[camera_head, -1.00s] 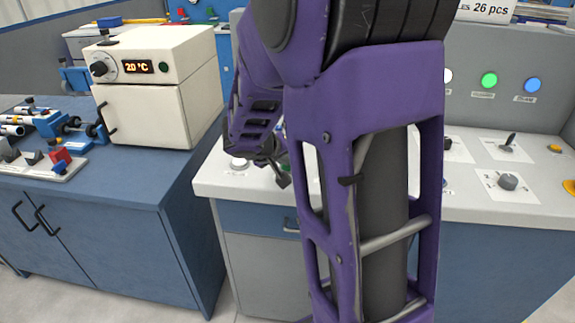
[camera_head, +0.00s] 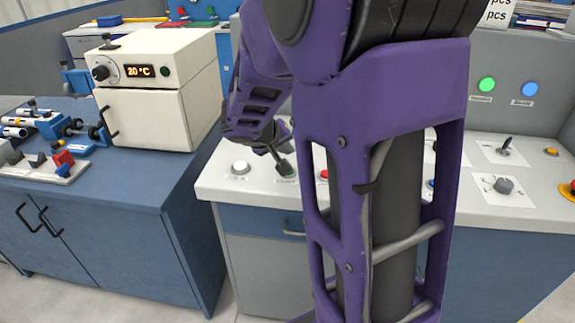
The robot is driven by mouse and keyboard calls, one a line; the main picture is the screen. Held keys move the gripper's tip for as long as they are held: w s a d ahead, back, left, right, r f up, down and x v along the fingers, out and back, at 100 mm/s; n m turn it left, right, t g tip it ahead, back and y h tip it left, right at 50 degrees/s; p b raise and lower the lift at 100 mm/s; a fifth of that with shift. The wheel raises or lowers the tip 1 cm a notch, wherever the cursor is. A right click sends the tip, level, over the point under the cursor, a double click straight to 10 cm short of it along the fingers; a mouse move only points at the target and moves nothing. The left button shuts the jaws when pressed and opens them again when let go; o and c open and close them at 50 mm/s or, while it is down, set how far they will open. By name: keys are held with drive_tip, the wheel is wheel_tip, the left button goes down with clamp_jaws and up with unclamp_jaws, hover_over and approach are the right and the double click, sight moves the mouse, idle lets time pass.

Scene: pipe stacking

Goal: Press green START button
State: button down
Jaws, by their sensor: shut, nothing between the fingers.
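My gripper (camera_head: 284,167) is shut and empty, pointing down at the left part of the control panel. Its tip is over the spot between a white button (camera_head: 240,167) and a red button (camera_head: 323,174). A label lies just in front of the tip. The green START button is hidden or nearly hidden by the fingertips, so I cannot tell whether they touch it. My purple arm covers the middle of the panel.
The grey-white control panel (camera_head: 222,186) has a green lamp (camera_head: 487,85), a blue lamp (camera_head: 530,87) and a grey knob (camera_head: 503,185) at the right. A cream oven (camera_head: 150,110) stands on the blue cabinet (camera_head: 110,225) at the left.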

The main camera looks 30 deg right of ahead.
wheel_tip(320, 180, up, 2)
drive_tip(key=shift+p, duration=0.35)
idle(0.5)
